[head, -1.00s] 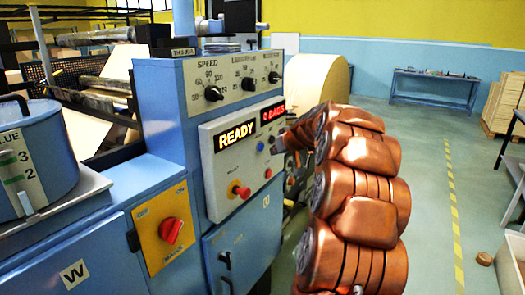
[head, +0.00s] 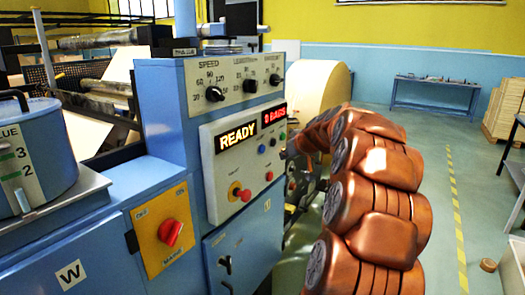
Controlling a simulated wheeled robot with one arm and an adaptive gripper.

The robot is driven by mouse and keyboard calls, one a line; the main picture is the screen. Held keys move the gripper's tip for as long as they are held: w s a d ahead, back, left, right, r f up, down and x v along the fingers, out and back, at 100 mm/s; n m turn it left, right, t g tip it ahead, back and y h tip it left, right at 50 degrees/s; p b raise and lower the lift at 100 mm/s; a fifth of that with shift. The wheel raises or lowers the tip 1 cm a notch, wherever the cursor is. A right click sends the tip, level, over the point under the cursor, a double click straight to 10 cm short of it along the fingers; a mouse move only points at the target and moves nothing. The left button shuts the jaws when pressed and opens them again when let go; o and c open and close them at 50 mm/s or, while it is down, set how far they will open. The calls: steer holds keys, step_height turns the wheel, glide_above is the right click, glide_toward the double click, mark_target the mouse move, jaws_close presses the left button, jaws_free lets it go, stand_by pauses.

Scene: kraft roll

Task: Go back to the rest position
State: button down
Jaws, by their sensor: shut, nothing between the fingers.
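My copper-coloured arm (head: 375,205) rises from the bottom right and bends over toward the blue machine. My gripper (head: 287,153) shows only as a small dark tip at the arm's far end, just right of the machine's control panel (head: 240,160). It is shut and holds nothing. Most of it is hidden behind the arm's last links. There seems to be a small gap between it and the panel's right edge. The panel display (head: 238,134) reads READY, with a red BAGS counter (head: 273,114) beside it.
A red rotary switch (head: 170,232) on a yellow plate and a red mushroom button (head: 241,193) face me. A large kraft roll (head: 318,88) stands behind the arm. A blue bench (head: 435,92) is at the back wall. The floor around the yellow line (head: 456,215) is mostly clear.

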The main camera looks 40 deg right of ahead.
steer(key=s+a+f+n+g+y, duration=0.1)
steer(key=s+a+f+g+y, duration=0.1)
steer(key=a, duration=0.9)
steer(key=s+a+f+n+g+y, duration=0.1)
steer(key=s+a+f, duration=0.15)
steer(key=a, duration=0.95)
steer(key=s+a+f+n+g+y, duration=0.1)
steer(key=s+a+g+y, duration=0.15)
steer(key=a, duration=0.85)
steer(key=s+a+f+g+h, duration=0.1)
steer(key=s+a+f+g, duration=0.1)
steer(key=s, duration=0.7)
steer(key=s+a+f+g+h+p, duration=0.1)
steer(key=s+a+f+g, duration=0.1)
steer(key=s, duration=0.8)
steer(key=s+a+f+g+h+p, duration=0.1)
steer(key=s+a+f, duration=0.3)
steer(key=s, duration=0.6)
steer(key=shift+s+a+g, duration=0.25)
steer(key=shift+a+g, duration=0.6)
steer(key=shift+a, duration=0.15)
